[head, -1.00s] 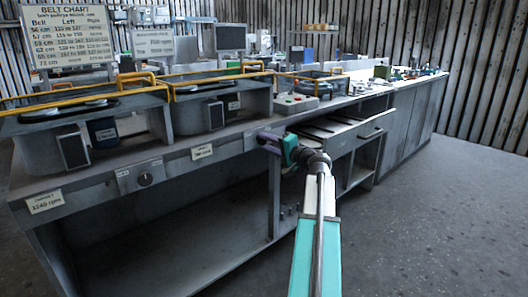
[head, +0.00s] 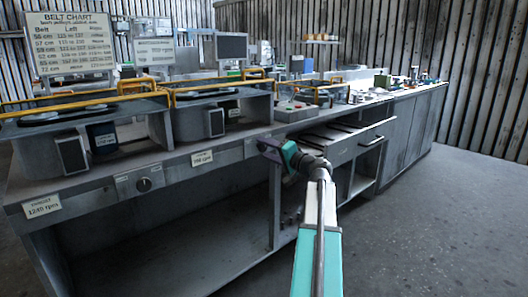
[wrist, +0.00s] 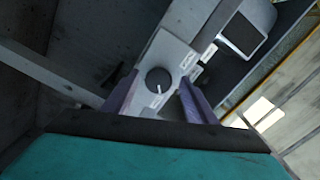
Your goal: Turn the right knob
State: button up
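The right knob, a round dark knob (wrist: 158,80) on a light grey plate, shows in the wrist view between the fingertips of my gripper (wrist: 157,88). The purple fingers are spread apart, with a gap on both sides of the knob. In the head view my gripper (head: 268,150) is in front of the right control plate (head: 251,148) on the bench front. The knob there is hidden behind it. I cannot tell how far the fingertips are from the plate. The left knob (head: 144,184) sits on its own plate further left.
The long grey bench carries blower housings with yellow rails (head: 220,83) and a belt chart board (head: 73,44). An rpm label (head: 201,158) is left of my gripper. A drawer (head: 372,141) stands out on the right. The floor in front (head: 430,215) is clear.

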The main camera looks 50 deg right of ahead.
jog(key=shift+s+f, duration=0.1)
jog(key=shift+s, duration=0.1)
jog(key=s+a+p, duration=0.1)
jog(key=s+p, duration=0.1)
jog(key=s, duration=1.1)
jog(key=shift+s+p, duration=0.25)
jog(key=shift+p, duration=0.15)
jog(key=shift+w, duration=0.1)
